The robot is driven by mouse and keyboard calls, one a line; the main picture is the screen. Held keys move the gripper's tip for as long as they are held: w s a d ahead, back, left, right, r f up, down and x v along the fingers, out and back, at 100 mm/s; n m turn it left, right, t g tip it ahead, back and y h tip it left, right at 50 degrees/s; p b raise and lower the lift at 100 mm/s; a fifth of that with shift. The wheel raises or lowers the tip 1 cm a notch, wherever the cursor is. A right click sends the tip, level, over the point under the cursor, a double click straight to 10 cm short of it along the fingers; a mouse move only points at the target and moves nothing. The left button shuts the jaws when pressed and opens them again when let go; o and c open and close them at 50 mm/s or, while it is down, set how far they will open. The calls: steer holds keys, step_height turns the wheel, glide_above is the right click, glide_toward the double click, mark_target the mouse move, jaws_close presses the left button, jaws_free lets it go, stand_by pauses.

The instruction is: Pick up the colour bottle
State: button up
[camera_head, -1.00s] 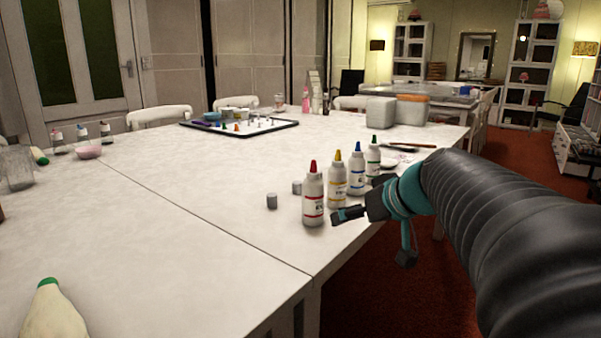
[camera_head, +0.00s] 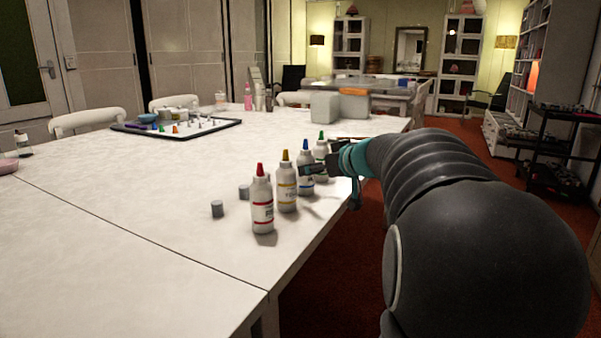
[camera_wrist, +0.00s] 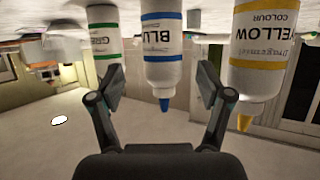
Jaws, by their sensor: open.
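Several white colour bottles stand in a row near the table's right edge in the head view: red-capped (camera_head: 262,203), yellow-capped (camera_head: 287,186), blue-capped (camera_head: 307,172) and green-capped (camera_head: 321,158). My gripper (camera_head: 308,170) is beside the blue bottle, on its right. In the wrist view, which is upside down, the blue bottle (camera_wrist: 162,68) lies between the two open fingers (camera_wrist: 162,88). The yellow bottle (camera_wrist: 258,55) is beyond the right finger and the green bottle (camera_wrist: 104,35) is by the left finger. No grip shows on any bottle.
A dark-rimmed tray (camera_head: 150,134) with small pieces and grey boxes (camera_head: 324,108) stand farther back. The table's near left is clear.

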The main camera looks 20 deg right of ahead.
steer(key=shift+p+x, duration=0.7)
steer(key=shift+x, duration=1.95)
steer(key=shift+a+r, duration=0.1)
steer(key=shift+a, duration=0.05)
steer(key=c, duration=0.9)
